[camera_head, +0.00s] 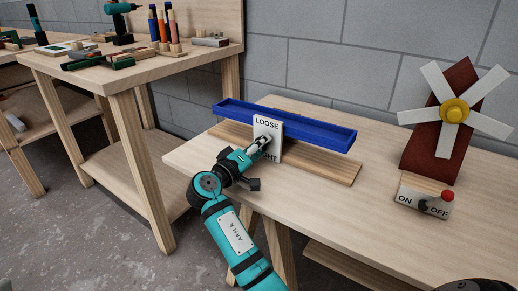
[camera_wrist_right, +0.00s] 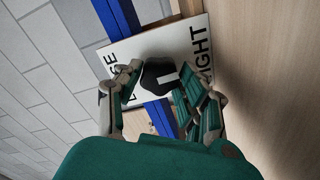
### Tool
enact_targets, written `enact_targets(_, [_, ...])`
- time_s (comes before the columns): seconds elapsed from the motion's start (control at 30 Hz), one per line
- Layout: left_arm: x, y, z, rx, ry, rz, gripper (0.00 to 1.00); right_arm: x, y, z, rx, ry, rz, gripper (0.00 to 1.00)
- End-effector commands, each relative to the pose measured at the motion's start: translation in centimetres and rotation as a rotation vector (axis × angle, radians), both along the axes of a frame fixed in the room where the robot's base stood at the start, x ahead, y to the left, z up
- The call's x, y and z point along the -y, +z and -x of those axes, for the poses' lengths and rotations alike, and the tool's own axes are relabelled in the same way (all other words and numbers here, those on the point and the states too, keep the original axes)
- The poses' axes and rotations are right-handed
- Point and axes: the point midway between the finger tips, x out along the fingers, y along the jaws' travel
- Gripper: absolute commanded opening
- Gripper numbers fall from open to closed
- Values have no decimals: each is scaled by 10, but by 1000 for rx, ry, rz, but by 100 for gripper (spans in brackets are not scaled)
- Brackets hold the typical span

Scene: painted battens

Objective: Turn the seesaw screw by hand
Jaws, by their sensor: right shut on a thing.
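The seesaw has a long blue trough (camera_head: 310,127) above a flat wooden base (camera_head: 325,166) on the workbench. A white plate (camera_head: 268,124) at its middle reads LOOSE at the top, with the lower word partly covered by my gripper. My right gripper (camera_head: 266,143) reaches in from the front and is shut on the black screw knob. In the right wrist view, the dark knob (camera_wrist_right: 158,76) sits between the two fingers in front of the white plate (camera_wrist_right: 200,40). The knob has a pale marking on it. My left gripper is not in view.
On the right of the bench (camera_head: 320,215) stand a windmill model (camera_head: 440,120) and an ON/OFF switch box (camera_head: 410,197) with a red knob. A second bench (camera_head: 130,72) at the left holds tools. A grey block wall (camera_head: 300,50) stands behind.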

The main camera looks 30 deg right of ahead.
Motion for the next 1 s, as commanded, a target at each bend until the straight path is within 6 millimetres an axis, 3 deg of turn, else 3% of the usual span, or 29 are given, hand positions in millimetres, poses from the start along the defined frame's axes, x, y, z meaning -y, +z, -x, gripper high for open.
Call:
enact_targets(0.33, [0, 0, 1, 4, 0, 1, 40, 0, -1, 0, -1, -1, -3, 8])
enact_targets(0.37, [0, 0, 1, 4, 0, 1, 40, 0, -1, 0, -1, -1, -3, 42])
enact_targets(0.53, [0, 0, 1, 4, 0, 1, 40, 0, -1, 0, -1, 0, -2, 63])
enact_targets(0.83, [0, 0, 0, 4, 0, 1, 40, -3, 0, 1, 0, 1, -1, 63])
enact_targets(1.0, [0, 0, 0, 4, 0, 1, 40, -24, -1, 9, -1, 2, -3, 63])
